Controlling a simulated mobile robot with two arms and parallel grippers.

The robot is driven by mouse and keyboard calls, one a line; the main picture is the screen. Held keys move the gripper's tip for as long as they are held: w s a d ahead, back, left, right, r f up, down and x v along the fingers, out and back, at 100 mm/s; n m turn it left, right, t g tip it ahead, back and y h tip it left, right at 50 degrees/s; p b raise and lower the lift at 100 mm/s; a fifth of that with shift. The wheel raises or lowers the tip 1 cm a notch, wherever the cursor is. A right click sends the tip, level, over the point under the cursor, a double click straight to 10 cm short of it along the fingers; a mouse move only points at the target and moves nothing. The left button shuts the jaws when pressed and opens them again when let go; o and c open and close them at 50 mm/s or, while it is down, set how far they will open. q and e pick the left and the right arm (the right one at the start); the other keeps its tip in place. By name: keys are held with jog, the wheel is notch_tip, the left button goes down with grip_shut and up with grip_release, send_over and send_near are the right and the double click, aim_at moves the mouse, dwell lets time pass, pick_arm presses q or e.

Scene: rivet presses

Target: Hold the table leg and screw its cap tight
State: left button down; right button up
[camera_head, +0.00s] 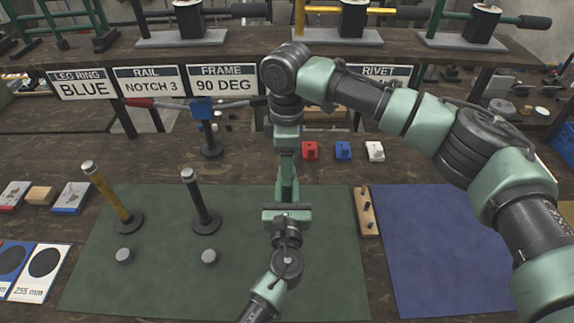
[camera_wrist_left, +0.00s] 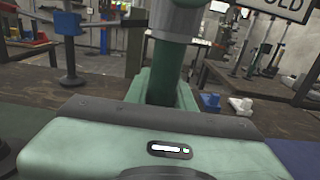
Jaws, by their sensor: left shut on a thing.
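A dark green table leg (camera_wrist_left: 160,72) stands upright between the fingers of my left gripper (camera_head: 287,192), which is shut on it over the green mat. The left wrist view shows the leg rising from the fingers. My right gripper (camera_head: 287,148) points down from above, at the leg's top end. It hides the cap there, and its fingers are not clear. A yellow-brown leg (camera_head: 106,194) and a black leg (camera_head: 199,202) stand tilted on round dark bases with silver tops. Two loose silver round caps (camera_head: 124,255) (camera_head: 209,257) lie on the mat.
The green mat (camera_head: 150,285) and a blue mat (camera_head: 440,250) cover the bench front. A wooden strip with pegs (camera_head: 367,212) lies between them. Red, blue and white blocks (camera_head: 343,152) sit behind. A shelf with signs (camera_head: 150,82) and presses (camera_head: 190,20) runs along the back.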

aim_at(287, 197)
notch_tip(287, 197, up, 11)
jog(key=shift+f, duration=0.2)
pick_arm(q)
jog(key=c, duration=1.1)
grip_release()
jog(key=s+b, duration=0.1)
jog(key=s, duration=0.6)
jog(key=shift+f, duration=0.1)
jog(key=shift+s, duration=0.4)
pick_arm(e)
jog(key=shift+f, duration=0.7)
